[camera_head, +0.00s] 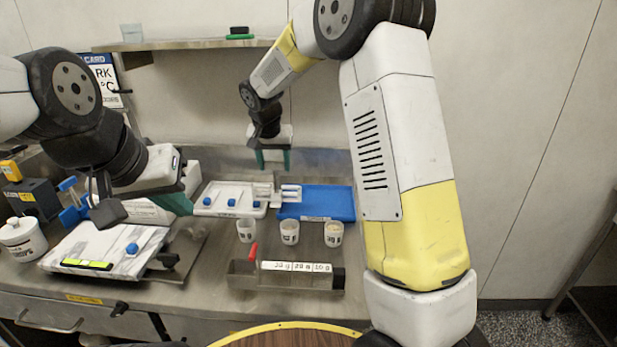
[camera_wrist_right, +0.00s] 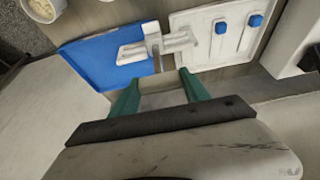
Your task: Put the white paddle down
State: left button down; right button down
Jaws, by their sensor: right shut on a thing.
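The white paddle (camera_head: 280,191) has a pale, pronged part over the gap between the blue mat (camera_head: 318,205) and the white board (camera_head: 228,210). In the right wrist view the paddle (camera_wrist_right: 178,42) lies past my fingertips, with a thin grey stem toward them. My right gripper (camera_head: 273,160) points down above it, its green fingers (camera_wrist_right: 158,82) spread about a pale piece. I cannot tell whether the paddle touches the surface below. My left gripper (camera_head: 180,203) is at the left, above the marbled board's right side; its jaw opening is hidden.
Three white cups, including a middle one (camera_head: 290,232), stand in front of the mat. A metal tray (camera_head: 245,278) with a red-handled tool and labels is nearer. A marbled board (camera_head: 105,245) and a white pot (camera_head: 22,240) are at left. A shelf (camera_head: 190,45) hangs behind.

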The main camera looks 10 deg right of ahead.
jog(key=w+d+f, duration=0.2)
jog(key=d, duration=0.4)
jog(key=w+d+f, duration=0.2)
jog(key=d, duration=0.5)
jog(key=shift+f, duration=0.35)
jog(key=shift+w, duration=0.1)
jog(key=c, duration=0.5)
grip_release()
jog(key=shift+f, duration=0.15)
